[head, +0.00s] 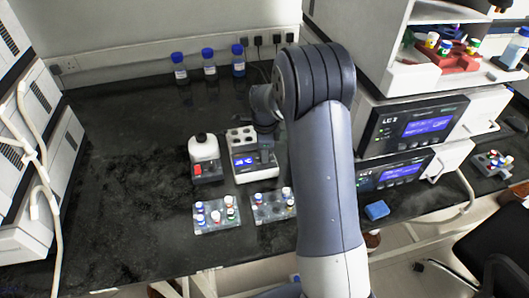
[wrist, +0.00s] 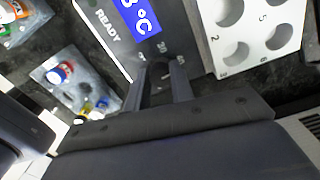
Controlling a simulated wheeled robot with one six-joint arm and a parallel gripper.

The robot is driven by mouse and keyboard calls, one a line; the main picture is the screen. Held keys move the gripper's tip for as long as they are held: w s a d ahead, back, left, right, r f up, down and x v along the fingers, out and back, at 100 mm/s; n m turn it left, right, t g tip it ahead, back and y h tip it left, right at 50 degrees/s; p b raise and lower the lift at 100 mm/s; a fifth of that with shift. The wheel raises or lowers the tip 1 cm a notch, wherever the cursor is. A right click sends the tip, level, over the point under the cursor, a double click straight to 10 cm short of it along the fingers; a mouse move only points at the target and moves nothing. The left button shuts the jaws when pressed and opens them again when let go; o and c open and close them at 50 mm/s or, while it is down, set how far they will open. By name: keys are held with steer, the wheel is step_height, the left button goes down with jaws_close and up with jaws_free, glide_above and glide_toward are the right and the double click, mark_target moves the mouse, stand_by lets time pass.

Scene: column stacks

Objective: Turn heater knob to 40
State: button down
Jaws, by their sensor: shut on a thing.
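The heater (head: 242,175) is a white block unit with round wells and a dark front panel with a blue display, on the black bench in the head view. In the wrist view its panel (wrist: 112,50) shows a blue display (wrist: 140,14), partly cut off, with "°C" and the word READY. The heater knob (wrist: 160,70) is dark and sits below the display, mostly hidden between the fingers. Small dial numbers show around it, and I cannot tell which one it points to. My gripper (wrist: 161,78) is shut on the knob. My arm hides part of the heater's right side in the head view.
A white bottle in a dark stand (head: 204,150) is left of the heater. Two vial racks (head: 217,222) (head: 270,211) stand in front. Blue-capped bottles (head: 209,70) line the back wall. Instruments with blue screens (head: 415,127) stand to the right. The bench's left part is clear.

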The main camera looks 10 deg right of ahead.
steer(key=shift+m, duration=0.6)
steer(key=c, duration=1.2)
jaws_free()
steer(key=shift+c, duration=0.2)
step_height(320, 180, up, 11)
steer(key=shift+f, duration=0.15)
step_height(320, 180, down, 11)
steer(key=shift+r, duration=0.1)
